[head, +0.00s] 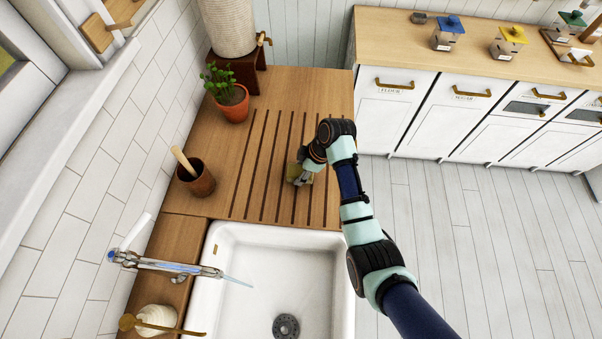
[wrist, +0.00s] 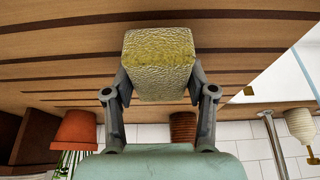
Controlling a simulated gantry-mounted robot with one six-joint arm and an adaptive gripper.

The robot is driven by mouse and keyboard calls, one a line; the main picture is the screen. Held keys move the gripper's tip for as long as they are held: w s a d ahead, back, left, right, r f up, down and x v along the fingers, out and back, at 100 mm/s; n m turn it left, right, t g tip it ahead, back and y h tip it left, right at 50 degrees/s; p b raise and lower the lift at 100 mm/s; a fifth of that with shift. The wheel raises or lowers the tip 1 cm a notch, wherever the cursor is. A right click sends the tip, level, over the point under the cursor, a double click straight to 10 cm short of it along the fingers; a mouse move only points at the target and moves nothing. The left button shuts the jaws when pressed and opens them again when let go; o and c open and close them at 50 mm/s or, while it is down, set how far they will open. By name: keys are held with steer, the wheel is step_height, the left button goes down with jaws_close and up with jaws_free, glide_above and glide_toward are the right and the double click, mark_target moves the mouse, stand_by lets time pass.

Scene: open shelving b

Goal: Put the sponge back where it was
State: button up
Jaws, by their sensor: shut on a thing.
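My gripper (wrist: 160,88) is shut on a yellow, rough-textured sponge (wrist: 158,58), one finger on each side of it. In the head view the gripper (head: 302,172) and the sponge (head: 299,179) are over the grooved wooden drainboard (head: 262,130), behind the white sink. The sponge is small and partly covered by the gripper there. I cannot tell whether it touches the board or hangs a little above it.
The white sink (head: 224,232) with a running tap (head: 165,264) is in front of the board. A wooden cup (head: 199,182) with a handle in it and a potted plant (head: 232,104) stand along the left wall. The board's right edge drops to the floor.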

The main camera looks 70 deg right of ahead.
steer(key=shift+f, duration=0.6)
steer(key=shift+f, duration=0.1)
steer(key=shift+f, duration=0.15)
steer(key=o, duration=1.2)
steer(key=p+v, duration=0.2)
steer(key=v, duration=1)
steer(key=shift+r, duration=0.25)
